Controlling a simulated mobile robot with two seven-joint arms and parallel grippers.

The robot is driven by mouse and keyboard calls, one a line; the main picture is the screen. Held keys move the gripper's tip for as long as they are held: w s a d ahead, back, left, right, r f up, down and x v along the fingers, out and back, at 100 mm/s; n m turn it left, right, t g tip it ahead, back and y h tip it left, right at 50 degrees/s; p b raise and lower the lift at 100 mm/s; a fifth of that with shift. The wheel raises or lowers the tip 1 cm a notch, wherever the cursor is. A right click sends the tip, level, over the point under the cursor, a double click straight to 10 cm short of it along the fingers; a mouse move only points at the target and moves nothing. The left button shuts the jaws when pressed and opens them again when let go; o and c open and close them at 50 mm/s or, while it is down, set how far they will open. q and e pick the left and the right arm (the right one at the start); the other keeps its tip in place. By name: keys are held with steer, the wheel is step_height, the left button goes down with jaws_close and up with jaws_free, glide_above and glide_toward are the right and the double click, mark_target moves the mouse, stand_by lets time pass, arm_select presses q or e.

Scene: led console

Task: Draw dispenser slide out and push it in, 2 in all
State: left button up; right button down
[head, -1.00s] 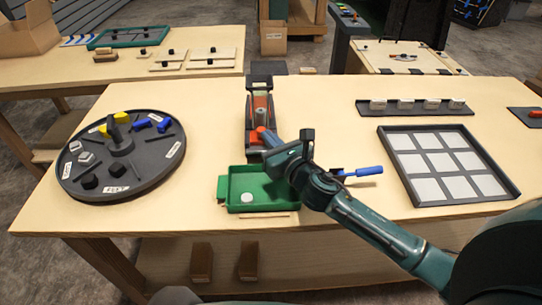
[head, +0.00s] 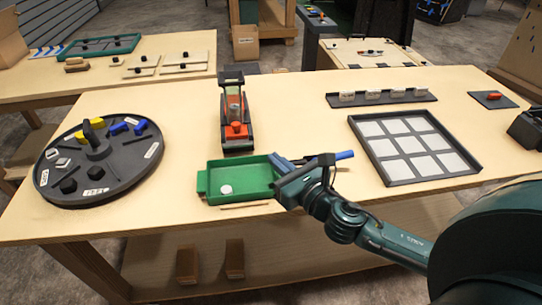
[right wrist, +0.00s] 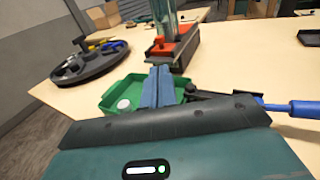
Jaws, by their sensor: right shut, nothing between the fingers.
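The dispenser (head: 233,90) stands upright at the middle of the table, with a clear tube and an orange slide (head: 236,130) with a round knob at its front. It also shows in the right wrist view (right wrist: 176,50). A green tray (head: 213,167) lies in front of it, with one white disc (head: 226,190) inside. My right gripper (head: 275,162) is shut and empty at the tray's right end, apart from the slide knob. Its blue-grey fingers (right wrist: 157,85) show pressed together in the right wrist view. My left gripper is not in view.
A round dark turntable (head: 120,178) with several small parts stands at left. A blue-handled tool (head: 344,155) lies just beyond my right gripper. A framed grid of pale squares (head: 455,183) and a dark rack (head: 420,98) are at right. A thin wooden strip (head: 245,205) lies before the tray.

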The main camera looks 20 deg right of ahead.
mark_target(238, 127)
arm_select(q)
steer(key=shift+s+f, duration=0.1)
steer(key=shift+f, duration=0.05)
arm_select(e)
steer(key=c, duration=2.2)
jaws_free()
